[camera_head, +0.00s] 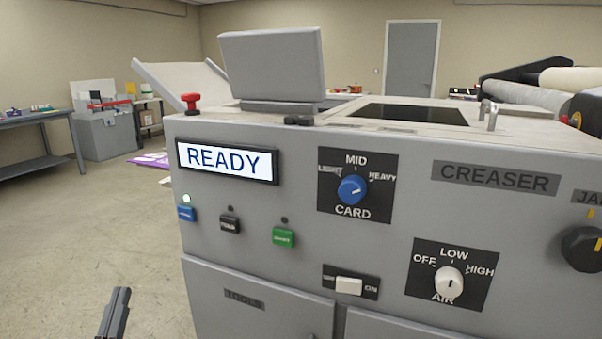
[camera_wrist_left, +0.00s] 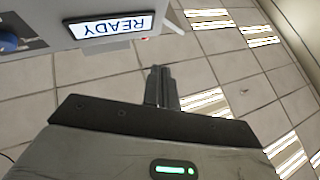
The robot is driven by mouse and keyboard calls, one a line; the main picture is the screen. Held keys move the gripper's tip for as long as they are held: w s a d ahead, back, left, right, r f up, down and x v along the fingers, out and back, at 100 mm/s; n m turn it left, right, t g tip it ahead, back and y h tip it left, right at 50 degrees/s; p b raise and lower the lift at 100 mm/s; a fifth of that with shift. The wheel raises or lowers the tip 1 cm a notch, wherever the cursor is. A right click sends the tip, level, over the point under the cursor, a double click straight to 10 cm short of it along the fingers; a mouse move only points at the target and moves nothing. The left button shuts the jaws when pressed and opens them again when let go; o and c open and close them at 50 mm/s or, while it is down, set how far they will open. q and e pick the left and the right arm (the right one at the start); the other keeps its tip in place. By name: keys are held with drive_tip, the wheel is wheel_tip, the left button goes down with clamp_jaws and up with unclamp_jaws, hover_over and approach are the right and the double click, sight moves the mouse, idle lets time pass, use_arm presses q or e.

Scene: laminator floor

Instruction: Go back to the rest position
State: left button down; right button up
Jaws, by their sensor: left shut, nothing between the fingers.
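My left gripper (camera_head: 118,297) shows at the lower left of the head view, over the floor and left of the creaser machine (camera_head: 235,245). Its fingers are shut with nothing between them, and it is apart from the machine. In the left wrist view the closed fingers (camera_wrist_left: 160,72) point toward the top, and the machine's lit READY display (camera_wrist_left: 112,26) appears upside down. My right gripper is not in view.
A workbench (camera_head: 40,120) stands at the far left. The floor (camera_head: 90,220) left of the machine is clear.

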use_arm(q)
drive_tip(key=s+d+f+m+g+h+p, duration=0.2)
drive_tip(key=s+d+f+m+g+h, duration=0.25)
drive_tip(key=d+f+g+h, duration=0.5)
drive_tip(key=s+d+f+n+g+y+p, duration=0.1)
drive_tip(key=s+d+f+g+y, duration=0.3)
drive_tip(key=s+f, duration=0.5)
drive_tip(key=shift+d+f+n+y+p, duration=0.35)
drive_tip(key=shift+f+n+y, duration=0.1)
drive_tip(key=shift+f+n, duration=0.1)
drive_tip(key=shift+g, duration=0.25)
